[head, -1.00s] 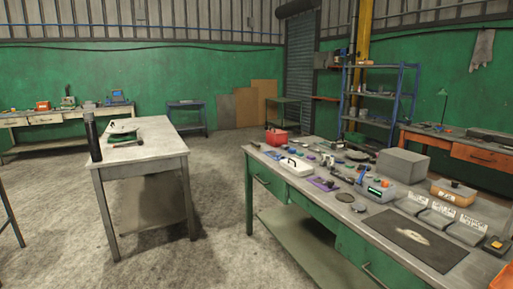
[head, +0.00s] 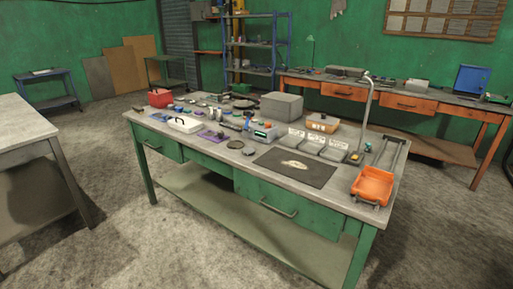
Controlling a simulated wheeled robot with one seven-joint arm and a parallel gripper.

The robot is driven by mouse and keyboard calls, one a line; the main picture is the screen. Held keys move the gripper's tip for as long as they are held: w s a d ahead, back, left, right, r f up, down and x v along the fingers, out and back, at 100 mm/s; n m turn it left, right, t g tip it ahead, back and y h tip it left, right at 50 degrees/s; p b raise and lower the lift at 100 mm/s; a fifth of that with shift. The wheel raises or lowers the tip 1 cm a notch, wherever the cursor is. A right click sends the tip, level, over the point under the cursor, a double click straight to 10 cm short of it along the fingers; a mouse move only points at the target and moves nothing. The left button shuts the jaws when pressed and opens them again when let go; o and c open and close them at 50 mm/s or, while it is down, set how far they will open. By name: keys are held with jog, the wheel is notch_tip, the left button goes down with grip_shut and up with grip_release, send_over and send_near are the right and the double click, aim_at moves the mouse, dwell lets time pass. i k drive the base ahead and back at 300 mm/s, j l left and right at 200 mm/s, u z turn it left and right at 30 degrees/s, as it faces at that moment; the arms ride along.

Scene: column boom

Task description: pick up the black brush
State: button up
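I cannot make out the black brush for certain. Several small dark items lie among the clutter on the green workbench (head: 215,165), too small to tell apart. A dark round item (head: 243,103) lies near the back of the bench top, left of a grey box (head: 275,107). A dark mat (head: 315,172) with a pale item on it lies at the front. My gripper is not in view.
An orange tray (head: 373,186) sits at the bench's right end, near a grey lamp post (head: 369,110). A pale table (head: 20,132) stands at left, with open floor between (head: 112,185). An orange bench (head: 345,91) and blue shelves (head: 255,50) stand behind.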

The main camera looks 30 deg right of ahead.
aim_at(139, 110)
jog(key=i+j+u, duration=0.25)
jog(key=i, duration=0.15)
jog(key=i+u, duration=0.2)
jog(key=i, duration=0.25)
jog(key=i+j+u, duration=0.1)
jog(key=i+u, duration=0.2)
jog(key=i, duration=1.6)
jog(key=i+z, duration=0.2)
jog(key=i, duration=0.25)
jog(key=i+j+z, duration=0.2)
jog(key=i, duration=0.25)
jog(key=i+j+z, duration=0.25)
jog(key=i, duration=0.2)
jog(key=i+j+z, duration=0.2)
jog(key=i, duration=0.2)
jog(key=i+j+z, duration=0.8)
jog(key=z, duration=0.2)
jog(key=i+j+z, duration=0.15)
jog(key=j+z, duration=0.15)
jog(key=j, duration=0.2)
jog(key=i+j+z, duration=0.1)
jog(key=j+z, duration=0.25)
jog(key=j, duration=0.1)
